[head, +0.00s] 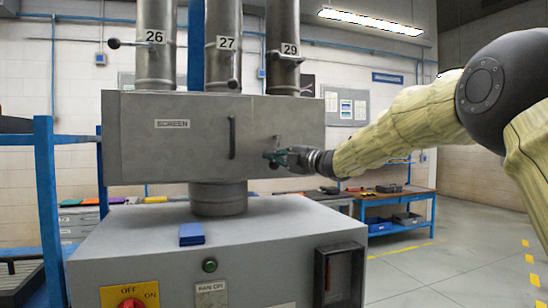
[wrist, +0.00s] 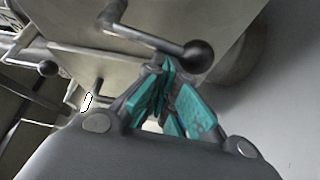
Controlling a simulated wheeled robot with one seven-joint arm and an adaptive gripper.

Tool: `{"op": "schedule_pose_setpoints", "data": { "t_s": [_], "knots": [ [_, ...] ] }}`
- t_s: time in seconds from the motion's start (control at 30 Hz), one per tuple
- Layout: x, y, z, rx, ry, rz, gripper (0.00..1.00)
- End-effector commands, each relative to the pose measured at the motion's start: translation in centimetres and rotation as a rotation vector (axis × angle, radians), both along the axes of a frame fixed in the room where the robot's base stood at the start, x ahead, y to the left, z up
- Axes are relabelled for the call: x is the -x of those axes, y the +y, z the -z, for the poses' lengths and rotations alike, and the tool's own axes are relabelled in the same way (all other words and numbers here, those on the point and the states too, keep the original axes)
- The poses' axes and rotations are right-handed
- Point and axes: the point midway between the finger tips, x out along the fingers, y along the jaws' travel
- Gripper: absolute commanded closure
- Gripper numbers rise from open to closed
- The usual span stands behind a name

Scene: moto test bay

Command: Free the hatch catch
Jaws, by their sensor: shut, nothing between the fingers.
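The grey hatch box (head: 140,145) marked SCREEN fills the middle of the head view, with a dark upright handle (head: 232,137) on its front. My gripper (head: 270,156) is at the front of the box, right of the handle. A small metal part (head: 278,142), perhaps the catch, shows just above the fingers; the gripper hides much of this area. In the wrist view the teal fingers of my gripper (wrist: 164,68) are together and empty. Their tips are close below a metal lever with a black ball knob (wrist: 198,54); I cannot tell if they touch.
Pipes 26 (head: 155,60), 27 (head: 223,60) and 29 (head: 283,60) with knobbed levers rise behind the box top. A grey cabinet (head: 250,230) below carries a blue block (head: 191,234). A blue rack (head: 45,190) stands left. Floor is clear at right.

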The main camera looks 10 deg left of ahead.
Motion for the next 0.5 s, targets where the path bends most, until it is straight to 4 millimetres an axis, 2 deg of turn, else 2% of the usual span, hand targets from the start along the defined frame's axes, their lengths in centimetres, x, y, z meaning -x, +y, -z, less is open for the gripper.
{"op": "schedule_pose_setpoints", "data": {
  "t_s": [0.17,0.37,0.5],
  "knots": [
    [0.4,0.7,-0.1,0.001,-0.001,0.000,1.00],
    [1.8,3.0,-0.6,0.002,-0.002,0.000,1.00],
    [3.2,0.6,-0.2,0.000,-0.001,0.003,1.00]
  ]
}}
